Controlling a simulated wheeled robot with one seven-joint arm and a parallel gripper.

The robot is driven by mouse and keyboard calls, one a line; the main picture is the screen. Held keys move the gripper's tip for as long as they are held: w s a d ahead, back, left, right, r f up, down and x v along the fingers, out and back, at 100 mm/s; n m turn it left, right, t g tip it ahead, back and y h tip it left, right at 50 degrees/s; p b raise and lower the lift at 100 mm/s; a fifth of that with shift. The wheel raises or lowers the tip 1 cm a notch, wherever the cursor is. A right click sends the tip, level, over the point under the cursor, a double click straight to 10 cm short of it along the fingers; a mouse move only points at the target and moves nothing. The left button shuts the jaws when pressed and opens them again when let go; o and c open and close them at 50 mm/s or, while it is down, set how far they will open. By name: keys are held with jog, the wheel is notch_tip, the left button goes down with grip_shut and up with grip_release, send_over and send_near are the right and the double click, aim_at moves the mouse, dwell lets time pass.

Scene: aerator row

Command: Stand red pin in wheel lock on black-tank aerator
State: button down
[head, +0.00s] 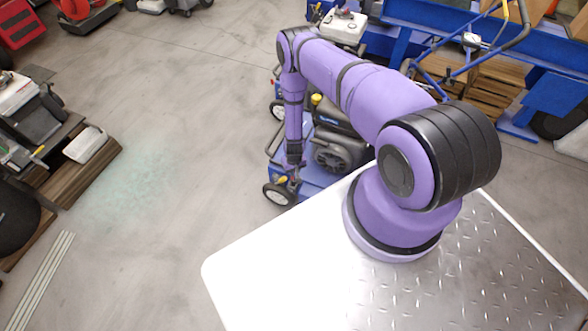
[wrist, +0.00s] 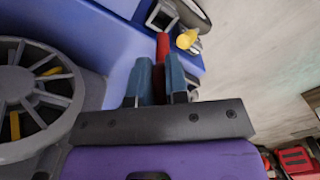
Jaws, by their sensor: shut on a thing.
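The red pin (wrist: 163,46) is between the teal fingertips of my gripper (wrist: 160,82) in the wrist view, its end sticking out past them. My gripper is shut on it. In the head view my gripper (head: 293,178) points down beside the near wheel (head: 279,194) of the blue aerator with the black engine (head: 340,150). The wheel also shows in the wrist view (wrist: 193,12), beyond the pin. A yellow piece (wrist: 187,39) sits just right of the pin's end. I cannot make out the wheel lock's opening or whether the pin touches it.
My arm covers part of the aerator in the head view. A second machine with a white tank (head: 343,25) stands behind it. A blue rack (head: 505,70) is at the back right. Wooden pallets (head: 88,170) with equipment lie at left. The floor (head: 170,130) between is clear.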

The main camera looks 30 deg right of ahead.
jog(key=shift+f, duration=1.75)
jog(key=shift+f, duration=1.85)
jog(key=shift+f, duration=0.35)
jog(key=shift+f, duration=0.6)
jog(key=c, duration=1.1)
grip_release()
jog(key=shift+o, duration=0.2)
notch_tip(320, 180, up, 11)
jog(key=shift+f, duration=0.1)
